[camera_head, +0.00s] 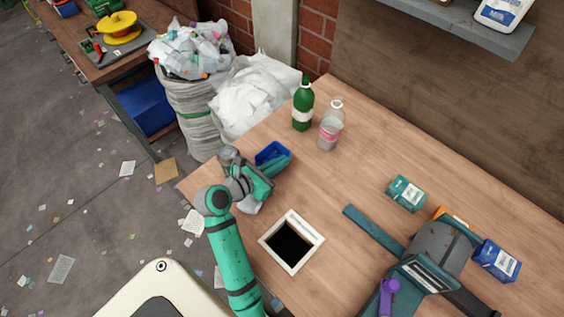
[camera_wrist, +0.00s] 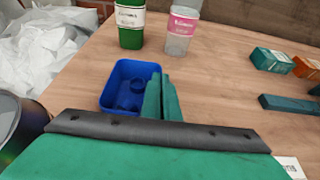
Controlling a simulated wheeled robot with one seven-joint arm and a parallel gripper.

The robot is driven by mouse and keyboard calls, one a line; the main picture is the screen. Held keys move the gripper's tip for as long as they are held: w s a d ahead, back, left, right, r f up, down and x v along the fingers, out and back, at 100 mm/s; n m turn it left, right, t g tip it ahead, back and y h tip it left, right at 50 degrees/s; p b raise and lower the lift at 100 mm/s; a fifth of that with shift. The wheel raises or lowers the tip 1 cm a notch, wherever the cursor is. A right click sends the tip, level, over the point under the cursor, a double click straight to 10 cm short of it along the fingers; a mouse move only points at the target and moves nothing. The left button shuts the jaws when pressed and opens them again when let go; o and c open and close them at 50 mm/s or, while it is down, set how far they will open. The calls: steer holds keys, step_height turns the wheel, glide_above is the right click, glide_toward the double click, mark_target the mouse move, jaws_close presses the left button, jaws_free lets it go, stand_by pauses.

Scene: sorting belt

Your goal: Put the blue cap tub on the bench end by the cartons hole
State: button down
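The blue cap tub (camera_head: 272,153) is at the left end of the wooden bench (camera_head: 345,240), and it also shows in the wrist view (camera_wrist: 118,76). It is open-topped and upright, with a few round caps inside. My gripper (camera_head: 266,169) is at the tub's near side. In the wrist view its green fingers (camera_wrist: 162,98) are close together on the tub's right wall, one inside and one outside. I cannot tell whether the tub touches the bench. A square hole with a pale rim (camera_head: 304,227) lies in the bench nearer to me, right of my gripper.
A green bottle (camera_head: 302,105) and a clear bottle (camera_head: 331,127) stand behind the tub. A teal carton (camera_head: 405,194), a blue carton (camera_head: 496,262) and a grey-and-teal device (camera_head: 440,258) are at the right. White sacks (camera_head: 250,92) stand off the bench's far left.

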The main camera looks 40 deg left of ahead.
steer(key=c, duration=2.4)
jaws_free()
steer(key=shift+d+f, duration=0.1)
steer(key=shift+f, duration=0.05)
steer(key=o, duration=0.4)
steer(key=shift+w, duration=0.1)
steer(key=shift+c, duration=0.2)
steer(key=shift+s+r, duration=0.25)
steer(key=shift+r, duration=0.05)
steer(key=v, duration=1.1)
steer(key=shift+s, duration=0.2)
steer(key=shift+w, duration=0.1)
